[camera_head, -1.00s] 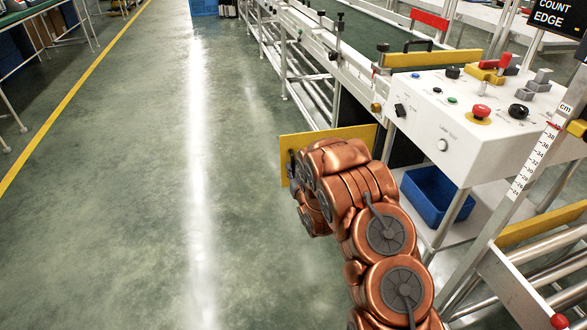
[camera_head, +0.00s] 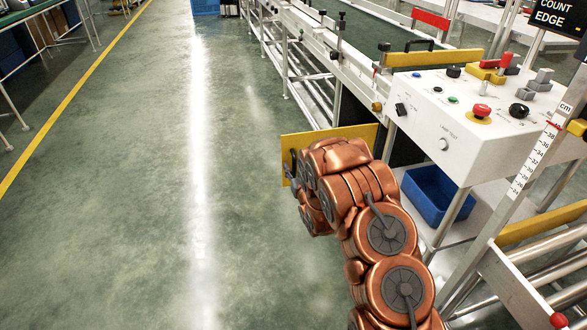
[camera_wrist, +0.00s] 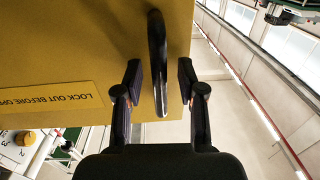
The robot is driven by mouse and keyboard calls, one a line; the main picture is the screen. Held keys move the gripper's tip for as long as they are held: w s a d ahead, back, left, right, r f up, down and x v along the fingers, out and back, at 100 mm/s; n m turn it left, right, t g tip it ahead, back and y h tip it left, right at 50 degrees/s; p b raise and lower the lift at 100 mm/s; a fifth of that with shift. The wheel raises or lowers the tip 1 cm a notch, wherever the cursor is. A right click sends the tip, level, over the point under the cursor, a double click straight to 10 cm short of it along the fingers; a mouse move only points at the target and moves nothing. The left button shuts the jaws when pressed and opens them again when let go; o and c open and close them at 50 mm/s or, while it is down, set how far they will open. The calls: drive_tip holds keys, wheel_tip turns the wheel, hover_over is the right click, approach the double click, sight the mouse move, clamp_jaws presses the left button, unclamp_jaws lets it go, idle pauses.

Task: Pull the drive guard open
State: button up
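The drive guard (camera_head: 312,139) is a yellow panel that stands out from the conveyor side over the aisle in the head view. In the wrist view the guard (camera_wrist: 80,45) fills the upper left and bears a label reading "LOCK OUT BEFORE OP…". Its dark bar handle (camera_wrist: 157,60) is near the panel's free edge. My gripper (camera_wrist: 160,80) has one finger on each side of the handle, with clear gaps showing, so it is open around the handle. In the head view my arm hides most of the gripper and the guard's lower part.
A white control box (camera_head: 465,115) with buttons and a red stop knob (camera_head: 481,109) stands right of my arm. A blue bin (camera_head: 436,193) sits on the shelf below it. The conveyor frame (camera_head: 310,50) runs away behind. The green floor (camera_head: 130,200) on the left is clear.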

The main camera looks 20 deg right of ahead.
drive_tip(key=shift+s, duration=0.15)
drive_tip(key=s, duration=0.7)
drive_tip(key=shift+s, duration=0.15)
idle(0.4)
drive_tip(key=s+r+m+g+h+p, duration=0.1)
drive_tip(key=s+r+g+p, duration=0.4)
drive_tip(key=r+p, duration=0.45)
drive_tip(key=s+r+g+p, duration=0.4)
drive_tip(key=s+r+p, duration=0.15)
drive_tip(key=r, duration=0.65)
drive_tip(key=s+a+r+g+p, duration=0.3)
drive_tip(key=s+r+p, duration=0.2)
drive_tip(key=s, duration=0.8)
drive_tip(key=s+a+r+g+y+p, duration=0.1)
drive_tip(key=s+r+g+p, duration=0.3)
drive_tip(key=s+r, duration=0.8)
drive_tip(key=s+a+r+n+g+p, duration=0.1)
drive_tip(key=s+a+r+g+p, duration=0.2)
drive_tip(key=s+r+p, duration=0.3)
drive_tip(key=s+a+r, duration=0.1)
drive_tip(key=s+r, duration=0.2)
drive_tip(key=s, duration=0.4)
drive_tip(key=shift+s+a+g, duration=0.3)
drive_tip(key=shift+g, duration=0.1)
